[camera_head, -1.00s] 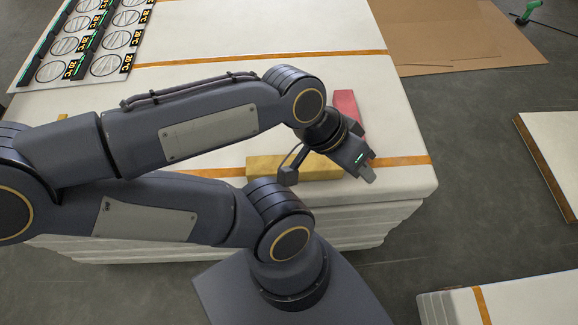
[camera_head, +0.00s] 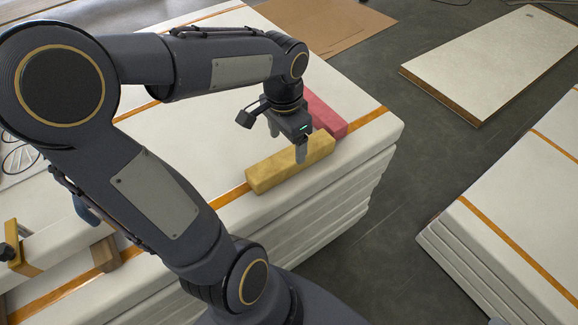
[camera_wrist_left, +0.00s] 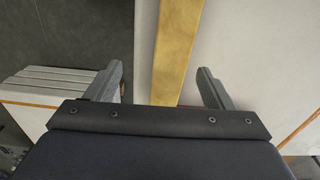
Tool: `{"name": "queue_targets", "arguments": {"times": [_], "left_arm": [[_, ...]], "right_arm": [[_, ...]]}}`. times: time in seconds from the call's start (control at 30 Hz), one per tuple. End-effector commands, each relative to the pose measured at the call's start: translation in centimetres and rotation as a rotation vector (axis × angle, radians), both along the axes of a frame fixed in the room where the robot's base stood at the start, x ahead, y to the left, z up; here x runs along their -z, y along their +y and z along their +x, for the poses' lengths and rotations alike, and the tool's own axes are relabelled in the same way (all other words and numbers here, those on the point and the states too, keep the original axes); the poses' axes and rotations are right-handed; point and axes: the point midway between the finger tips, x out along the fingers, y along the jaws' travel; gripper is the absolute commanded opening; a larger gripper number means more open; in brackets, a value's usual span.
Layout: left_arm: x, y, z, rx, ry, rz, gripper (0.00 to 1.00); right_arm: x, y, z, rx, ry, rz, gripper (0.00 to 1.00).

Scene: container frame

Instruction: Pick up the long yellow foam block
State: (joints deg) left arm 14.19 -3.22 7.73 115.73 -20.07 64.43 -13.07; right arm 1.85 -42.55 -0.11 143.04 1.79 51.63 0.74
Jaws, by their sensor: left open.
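The long yellow foam block (camera_head: 285,168) lies on the near edge of the white slab stack, along an orange strap. My left gripper (camera_head: 287,142) is open and empty above the block, pointing down, with one finger in front of the block's far part in the picture. In the left wrist view the yellow block (camera_wrist_left: 178,45) runs lengthwise between the two spread fingers (camera_wrist_left: 160,75). Whether a finger touches it I cannot tell. My right gripper is not in view.
A red block (camera_head: 325,116) lies just behind the yellow one on the white slab stack (camera_head: 345,70). A clamp (camera_head: 14,246) and a wooden piece (camera_head: 104,253) are at the left. Another slab stack (camera_head: 500,215) stands at the right, with open floor between.

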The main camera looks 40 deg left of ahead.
Motion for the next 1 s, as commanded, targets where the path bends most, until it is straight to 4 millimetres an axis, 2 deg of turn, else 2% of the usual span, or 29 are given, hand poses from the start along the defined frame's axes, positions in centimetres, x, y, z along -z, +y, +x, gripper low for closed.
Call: {"name": "queue_targets", "arguments": {"times": [0.1,0.37,0.63,0.77,1.0], "left_arm": [[1.4,0.8,0.9,0.030,0.035,0.019,0.75],[4.2,1.0,1.2,0.036,0.041,0.023,0.75],[8.0,1.3,2.1,0.036,0.043,0.021,0.75],[8.9,1.4,2.1,0.035,0.039,0.022,0.75],[8.9,1.4,2.1,0.035,0.037,0.021,0.74]], "right_arm": [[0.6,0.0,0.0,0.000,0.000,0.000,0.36],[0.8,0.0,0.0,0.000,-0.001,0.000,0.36],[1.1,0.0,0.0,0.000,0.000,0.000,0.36],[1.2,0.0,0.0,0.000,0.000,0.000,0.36],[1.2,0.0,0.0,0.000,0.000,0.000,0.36]]}}
